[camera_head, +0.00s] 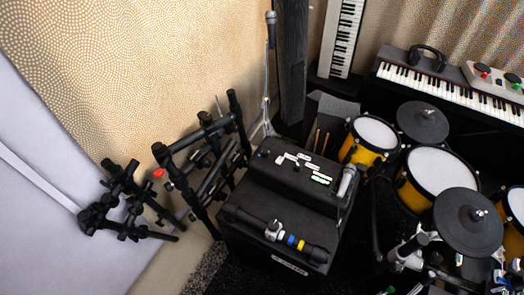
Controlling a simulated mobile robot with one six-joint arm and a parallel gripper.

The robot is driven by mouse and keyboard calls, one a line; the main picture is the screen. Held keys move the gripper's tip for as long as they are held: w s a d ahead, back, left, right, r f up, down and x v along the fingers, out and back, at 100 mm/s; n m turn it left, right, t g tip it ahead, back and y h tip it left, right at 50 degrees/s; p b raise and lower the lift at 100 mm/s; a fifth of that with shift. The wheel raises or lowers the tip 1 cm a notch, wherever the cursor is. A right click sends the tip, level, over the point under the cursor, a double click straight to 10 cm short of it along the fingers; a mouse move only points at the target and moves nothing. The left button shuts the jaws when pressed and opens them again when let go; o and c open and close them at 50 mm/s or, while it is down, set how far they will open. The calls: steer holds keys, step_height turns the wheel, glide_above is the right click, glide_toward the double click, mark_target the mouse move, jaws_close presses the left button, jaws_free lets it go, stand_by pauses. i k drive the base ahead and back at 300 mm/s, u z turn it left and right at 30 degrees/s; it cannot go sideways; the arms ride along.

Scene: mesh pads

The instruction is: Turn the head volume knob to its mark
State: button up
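A black amp head (325,200) sits on a larger black cabinet (235,240) in the middle of the view. Small white label-like pieces (306,157) and a greenish-white one (321,179) show on its top. The volume knob and its mark are too small to tell apart from the other details there. I cannot make out my gripper anywhere in this view.
A dark bar with blue and yellow bands (291,241) lies on the cabinet's front. Black stands (205,150) rise at the left, a microphone stand (266,90) behind. Yellow drums (375,135) and cymbals (422,122) crowd the right, below a keyboard (440,84).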

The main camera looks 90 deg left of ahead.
mark_target(264, 153)
steer(key=k, duration=0.95)
steer(key=u, duration=1.45)
steer(key=i, duration=0.3)
steer(key=z, duration=1.95)
steer(key=k, duration=0.1)
steer(key=u, duration=2.9)
